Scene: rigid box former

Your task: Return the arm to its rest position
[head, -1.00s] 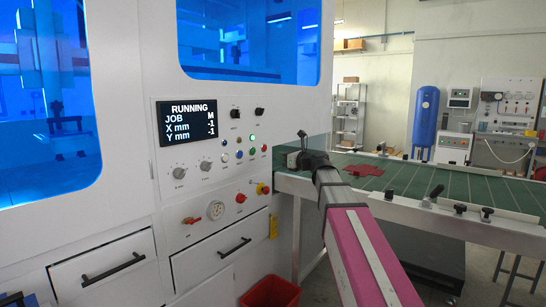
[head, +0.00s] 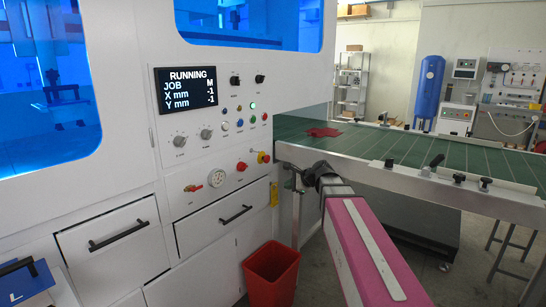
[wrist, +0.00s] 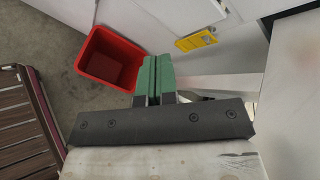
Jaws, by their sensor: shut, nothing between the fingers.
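My arm, with a pink link, reaches from the lower right of the head view toward the white machine. Its dark wrist end is beside the left end of the green conveyor table (head: 400,150), below the table top. In the wrist view my gripper (wrist: 155,76) has its two green fingers together, with nothing between them. In the head view the fingers are too small and partly hidden to make out.
The machine's control panel (head: 222,150) reads RUNNING. The red bin (head: 271,275) stands on the floor below the drawers (head: 225,215). A dark red piece (head: 322,132) lies on the conveyor. A yellow plate (wrist: 197,40) is close to the gripper.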

